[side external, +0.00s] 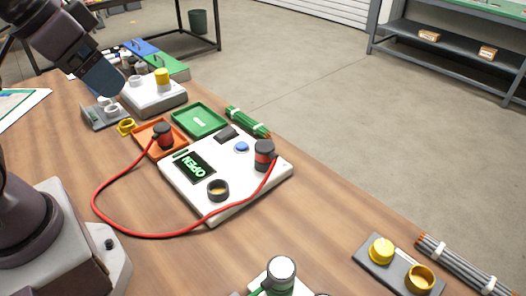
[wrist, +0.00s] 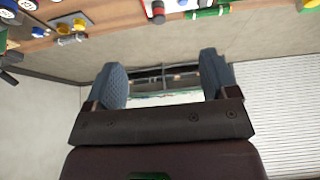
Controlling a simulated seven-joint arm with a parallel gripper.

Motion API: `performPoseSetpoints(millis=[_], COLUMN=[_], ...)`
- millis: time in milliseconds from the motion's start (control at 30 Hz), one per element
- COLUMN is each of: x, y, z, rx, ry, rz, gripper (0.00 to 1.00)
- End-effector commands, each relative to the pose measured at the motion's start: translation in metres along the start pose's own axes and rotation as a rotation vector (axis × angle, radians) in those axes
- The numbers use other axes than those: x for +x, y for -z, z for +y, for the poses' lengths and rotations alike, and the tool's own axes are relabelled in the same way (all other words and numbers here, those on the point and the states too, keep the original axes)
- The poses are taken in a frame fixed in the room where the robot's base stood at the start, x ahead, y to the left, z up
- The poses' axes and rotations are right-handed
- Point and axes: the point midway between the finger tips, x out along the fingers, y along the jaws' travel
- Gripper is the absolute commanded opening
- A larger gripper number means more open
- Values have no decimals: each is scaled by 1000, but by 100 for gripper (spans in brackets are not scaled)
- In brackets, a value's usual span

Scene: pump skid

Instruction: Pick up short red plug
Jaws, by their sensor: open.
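A black plug with a red band (side external: 163,136) stands in the orange tray (side external: 146,129) in the side external view. A second black and red plug (side external: 264,155) stands on the right side of the white panel (side external: 240,193). A red cable (side external: 143,235) loops between the two; I cannot tell which one is the short plug. A black and red plug also shows at the top of the wrist view (wrist: 157,12). My gripper (side external: 108,88) is raised at the upper left, away from both plugs. In the wrist view its fingers (wrist: 162,80) are apart with nothing between them.
The panel has a lit OPEN display (side external: 194,167) and an empty dark ring socket (side external: 218,189). A green tray (side external: 199,121) and a white block with a yellow cap (side external: 155,97) stand behind. A green-banded plug (side external: 281,277) is at the front. Bare wood lies inside the cable loop.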

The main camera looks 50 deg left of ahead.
Motion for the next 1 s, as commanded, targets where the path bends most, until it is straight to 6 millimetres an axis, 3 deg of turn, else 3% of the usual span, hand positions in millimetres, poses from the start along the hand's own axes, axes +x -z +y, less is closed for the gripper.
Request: performPoseSetpoints(millis=[467,567,667,833,1000], x=[4,17,33,69,118], y=[-1,-2,9,47,86], z=[1,2,4,8,14], rx=[5,10,15,-71,-289], ry=[-2,-7,-14,-11,35], rz=[-17,-86,-165,-292,-396], gripper=[80,80,80,80,80])
